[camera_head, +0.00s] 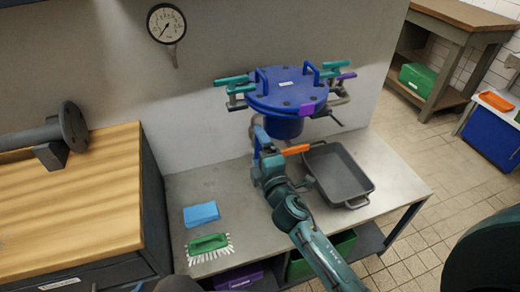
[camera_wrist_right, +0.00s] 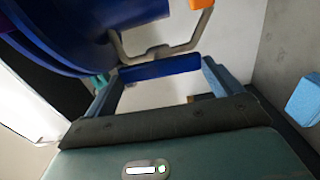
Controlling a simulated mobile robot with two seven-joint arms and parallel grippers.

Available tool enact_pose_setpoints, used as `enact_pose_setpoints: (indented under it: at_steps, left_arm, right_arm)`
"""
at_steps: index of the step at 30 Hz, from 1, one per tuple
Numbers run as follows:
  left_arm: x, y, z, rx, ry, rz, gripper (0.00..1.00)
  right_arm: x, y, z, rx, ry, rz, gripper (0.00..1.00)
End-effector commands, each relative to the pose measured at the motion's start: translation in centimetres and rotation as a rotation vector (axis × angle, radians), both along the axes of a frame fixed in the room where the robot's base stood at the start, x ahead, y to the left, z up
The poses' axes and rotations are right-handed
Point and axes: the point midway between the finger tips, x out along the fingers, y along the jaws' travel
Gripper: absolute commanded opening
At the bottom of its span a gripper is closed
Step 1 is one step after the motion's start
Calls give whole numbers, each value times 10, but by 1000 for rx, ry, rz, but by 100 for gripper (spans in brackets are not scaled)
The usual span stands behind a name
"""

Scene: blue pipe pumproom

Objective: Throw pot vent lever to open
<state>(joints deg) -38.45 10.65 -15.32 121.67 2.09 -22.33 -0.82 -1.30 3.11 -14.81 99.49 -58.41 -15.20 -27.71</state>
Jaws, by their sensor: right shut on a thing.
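The blue pot (camera_head: 282,124) with a bolted blue lid hangs at the back wall above the metal bench. Teal levers (camera_head: 231,80) and a purple lever (camera_head: 346,76) sit around its rim. An orange lever (camera_head: 297,149) shows below the pot; an orange piece also shows at the top of the right wrist view (camera_wrist_right: 201,3). My right gripper (camera_head: 262,138) is under the left side of the pot. In the right wrist view its fingers are shut on a dark blue bar (camera_wrist_right: 160,69), likely a lever handle; no label on it shows. My left gripper is not in view.
A grey tray (camera_head: 338,174) stands on the bench, right of my right arm. A blue sponge (camera_head: 201,214) and a green brush (camera_head: 208,245) lie on the left. A wooden-topped cabinet (camera_head: 70,200) stands further left. A gauge (camera_head: 166,24) is on the wall.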

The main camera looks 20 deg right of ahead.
Motion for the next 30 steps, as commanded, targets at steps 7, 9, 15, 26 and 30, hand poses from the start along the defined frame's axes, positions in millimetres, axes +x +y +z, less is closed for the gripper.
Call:
enact_pose_setpoints:
  at_steps: [7, 9, 15, 26, 30]
  left_arm:
    - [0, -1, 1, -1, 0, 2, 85]
    - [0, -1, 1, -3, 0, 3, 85]
    - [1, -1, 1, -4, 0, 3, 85]
    - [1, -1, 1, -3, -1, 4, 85]
    - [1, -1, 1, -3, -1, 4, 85]
  right_arm:
    - [1, 0, 2, -65, -7, 0, 68]
    - [1, 0, 2, -72, -7, 0, 68]
    - [1, -1, 2, -78, -8, -1, 68]
    - [1, -1, 1, -75, -6, -1, 100]
    - [0, 0, 1, -72, -4, 0, 100]
